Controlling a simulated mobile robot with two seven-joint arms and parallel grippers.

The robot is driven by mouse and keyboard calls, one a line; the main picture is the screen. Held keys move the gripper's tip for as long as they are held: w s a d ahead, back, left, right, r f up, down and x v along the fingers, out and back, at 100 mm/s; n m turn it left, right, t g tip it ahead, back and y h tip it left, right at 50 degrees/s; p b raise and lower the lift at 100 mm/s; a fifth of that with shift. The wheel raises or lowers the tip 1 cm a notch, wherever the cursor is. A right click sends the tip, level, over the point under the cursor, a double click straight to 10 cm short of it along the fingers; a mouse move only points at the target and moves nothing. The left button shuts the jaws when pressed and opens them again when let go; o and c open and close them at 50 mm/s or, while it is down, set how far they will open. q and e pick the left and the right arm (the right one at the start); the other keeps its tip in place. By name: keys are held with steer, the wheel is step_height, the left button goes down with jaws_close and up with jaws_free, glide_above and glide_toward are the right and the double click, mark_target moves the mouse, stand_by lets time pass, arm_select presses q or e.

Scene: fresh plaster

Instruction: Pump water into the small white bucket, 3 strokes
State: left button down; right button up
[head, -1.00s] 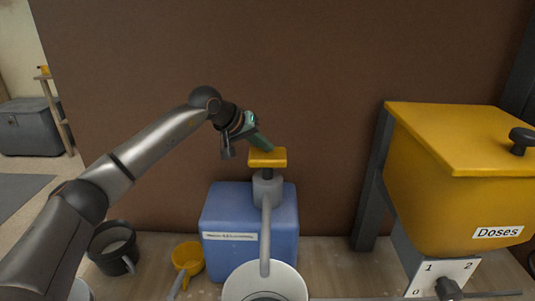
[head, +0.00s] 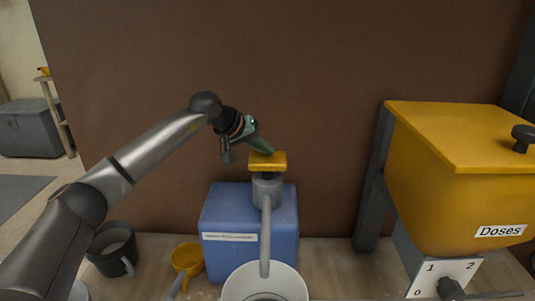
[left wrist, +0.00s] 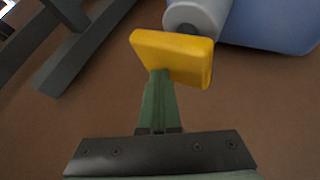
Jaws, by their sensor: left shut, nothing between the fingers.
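The blue water container (head: 222,220) stands against the brown wall with a grey pump (head: 267,187) on top. The pump has a yellow push plate (head: 280,162) and a grey spout (head: 265,240) pointing down. The small white bucket (head: 291,280) stands under the spout, cut off by the bottom edge. My left gripper (head: 268,151) is shut and empty, its fingertips at the top of the yellow plate. In the left wrist view the green fingers (left wrist: 158,76) meet the yellow plate (left wrist: 185,55), seemingly touching it. My right gripper is not in view.
A dark grey bucket (head: 111,243) and a yellow scoop (head: 187,258) stand left of the blue container. A yellow hopper (head: 450,195) labelled "Doses" stands at the right on a dark frame. The brown wall is close behind the pump.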

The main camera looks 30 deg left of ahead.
mark_target(263, 159)
arm_select(q)
steer(key=shift+s+f+b, duration=0.1)
steer(key=shift+f+b, duration=0.9)
steer(key=shift+f, duration=0.8)
stand_by(0.7)
steer(key=shift+r, duration=0.1)
steer(key=shift+r+p, duration=2.15)
steer(key=shift+r, duration=0.7)
steer(key=shift+r, duration=0.1)
step_height(263, 159, up, 5)
steer(key=p, duration=0.4)
